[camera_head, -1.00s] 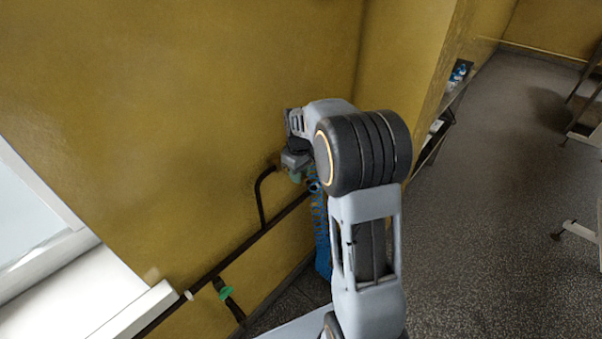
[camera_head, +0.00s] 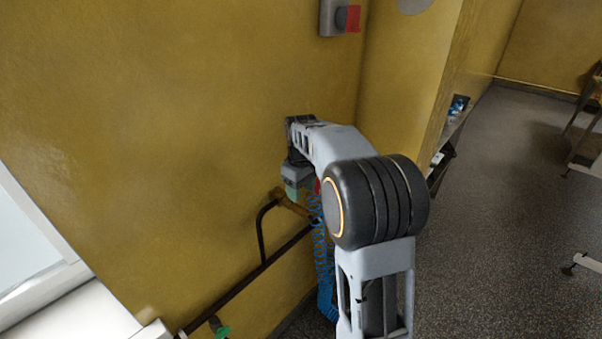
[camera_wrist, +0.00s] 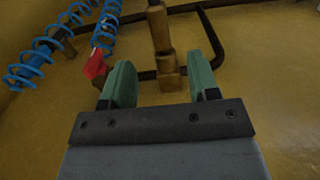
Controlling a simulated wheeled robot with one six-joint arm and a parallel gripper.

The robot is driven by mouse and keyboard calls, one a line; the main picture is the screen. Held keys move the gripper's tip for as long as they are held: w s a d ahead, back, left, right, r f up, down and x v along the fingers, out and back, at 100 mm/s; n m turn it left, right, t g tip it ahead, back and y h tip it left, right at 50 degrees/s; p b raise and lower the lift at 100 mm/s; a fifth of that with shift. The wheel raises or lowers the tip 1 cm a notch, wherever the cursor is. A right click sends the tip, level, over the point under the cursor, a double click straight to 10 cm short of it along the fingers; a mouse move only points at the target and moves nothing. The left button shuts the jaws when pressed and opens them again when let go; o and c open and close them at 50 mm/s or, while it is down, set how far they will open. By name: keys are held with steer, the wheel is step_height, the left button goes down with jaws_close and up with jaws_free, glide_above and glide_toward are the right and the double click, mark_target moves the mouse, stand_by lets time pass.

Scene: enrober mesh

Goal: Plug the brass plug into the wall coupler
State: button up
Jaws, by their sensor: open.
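In the wrist view my gripper (camera_wrist: 158,66) is open, with its two green fingers apart. An upright brass fitting (camera_wrist: 164,62) shows between and beyond the fingers; I cannot tell whether it is the coupler alone or touches them. A red piece (camera_wrist: 94,64) with a small brass end (camera_wrist: 98,83) shows just left of the left finger, by a blue coiled hose (camera_wrist: 106,28); this may be the plug. In the head view my gripper (camera_head: 293,196) is just above the brass fitting (camera_head: 283,199) at the pipe's end. My arm hides part of this area.
A dark pipe (camera_head: 245,277) runs along the yellow wall, with a green-handled valve (camera_head: 220,331) low down. The blue hose hangs beside my arm (camera_head: 323,262). A grey box with a red switch (camera_head: 352,18) is on the wall above. Open floor (camera_head: 500,200) lies to the right.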

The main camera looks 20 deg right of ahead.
mark_target(301, 208)
step_height(301, 208, up, 7)
steer(key=shift+f, duration=0.15)
